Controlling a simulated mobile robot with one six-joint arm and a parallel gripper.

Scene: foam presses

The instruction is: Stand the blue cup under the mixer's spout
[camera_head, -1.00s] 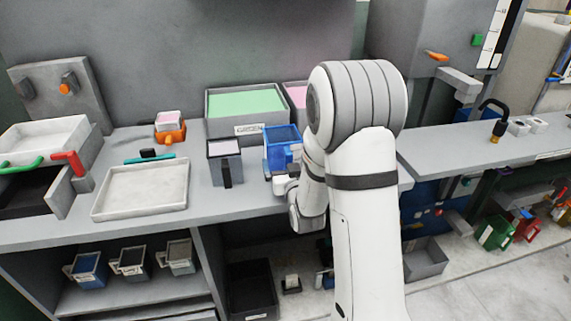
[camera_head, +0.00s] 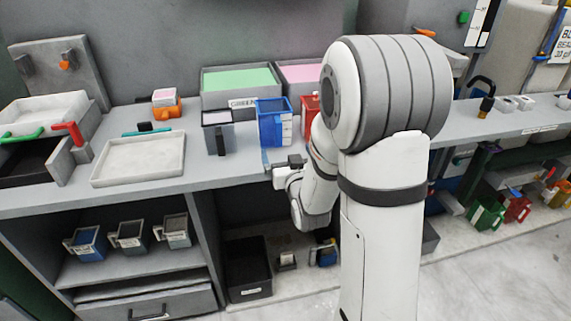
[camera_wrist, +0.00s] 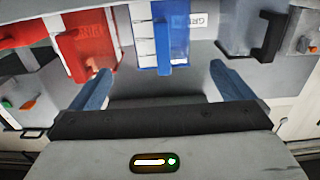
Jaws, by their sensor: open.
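The blue cup (camera_head: 270,128) stands upright on the grey counter, with its handle toward my gripper. In the wrist view the blue cup (camera_wrist: 178,35) is straight ahead, its handle in line with the space between my fingers. My gripper (camera_head: 278,163) is open and empty at the counter's front edge, just short of the cup. In the wrist view, its two blue fingers (camera_wrist: 160,88) are spread wide apart. A large grey machine at the back right, with an orange lever (camera_head: 425,32), may be the mixer. My arm hides its lower part, and I cannot make out a spout.
A red cup (camera_wrist: 88,45) and a dark grey cup (camera_head: 219,132) flank the blue one closely. Behind are a green-filled bin (camera_head: 240,102) and a pink-filled bin. A pale tray (camera_head: 140,178) lies left. Several cups stand on the shelf below.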

